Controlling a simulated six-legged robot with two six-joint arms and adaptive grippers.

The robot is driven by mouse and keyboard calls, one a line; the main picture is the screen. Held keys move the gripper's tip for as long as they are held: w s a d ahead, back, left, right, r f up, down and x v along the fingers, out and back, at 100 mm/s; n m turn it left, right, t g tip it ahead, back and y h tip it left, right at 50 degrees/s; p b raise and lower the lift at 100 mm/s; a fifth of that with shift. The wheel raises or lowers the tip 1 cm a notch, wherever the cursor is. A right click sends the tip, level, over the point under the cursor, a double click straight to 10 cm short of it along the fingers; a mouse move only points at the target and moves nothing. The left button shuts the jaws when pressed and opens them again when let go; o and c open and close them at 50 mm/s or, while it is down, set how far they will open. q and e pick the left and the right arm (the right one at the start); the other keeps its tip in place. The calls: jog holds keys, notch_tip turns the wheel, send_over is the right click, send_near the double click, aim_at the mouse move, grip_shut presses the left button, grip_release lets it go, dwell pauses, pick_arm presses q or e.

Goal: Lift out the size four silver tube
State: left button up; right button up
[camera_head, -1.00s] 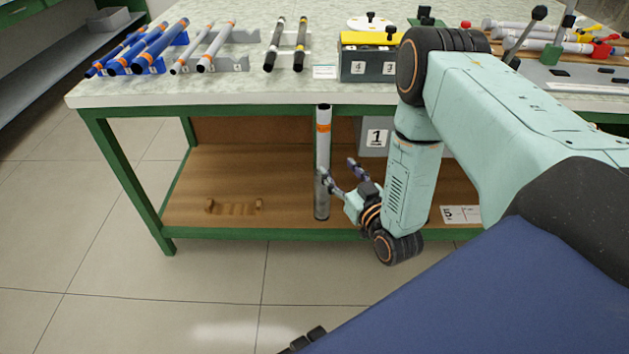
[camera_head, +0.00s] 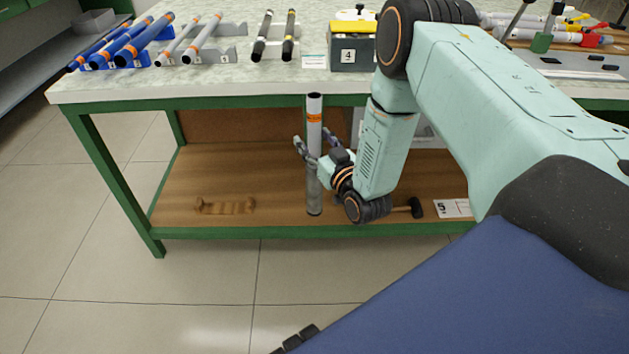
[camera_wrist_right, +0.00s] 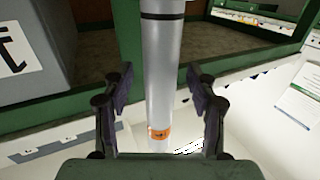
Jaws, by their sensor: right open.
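The silver tube (camera_head: 314,105) with an orange band stands upright at the lower shelf of the bench. Its lower part sits in a greyish upright sleeve (camera_head: 314,200). My right gripper (camera_head: 312,143) is at the tube's middle, below the orange band, with its fingers apart on either side. In the right wrist view, the tube (camera_wrist_right: 162,60) runs between the two open fingers of my right gripper (camera_wrist_right: 160,85), with a gap on each side. A small mark on the orange band (camera_wrist_right: 159,134) looks like a 4. My left gripper is not in view.
Blue tubes (camera_head: 130,45), thinner silver tubes (camera_head: 203,38) and dark tubes (camera_head: 288,37) lie on racks on the bench top (camera_head: 200,85). A grey box (camera_head: 350,55) marked 4 stands there. A wooden holder (camera_head: 225,206) and a mallet (camera_head: 415,207) lie on the lower shelf.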

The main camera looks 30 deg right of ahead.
jog(key=c, duration=1)
jog(key=shift+o, duration=0.2)
jog(key=shift+r, duration=0.15)
notch_tip(320, 180, up, 28)
jog(key=p, duration=1.2)
jog(key=shift+p, duration=0.4)
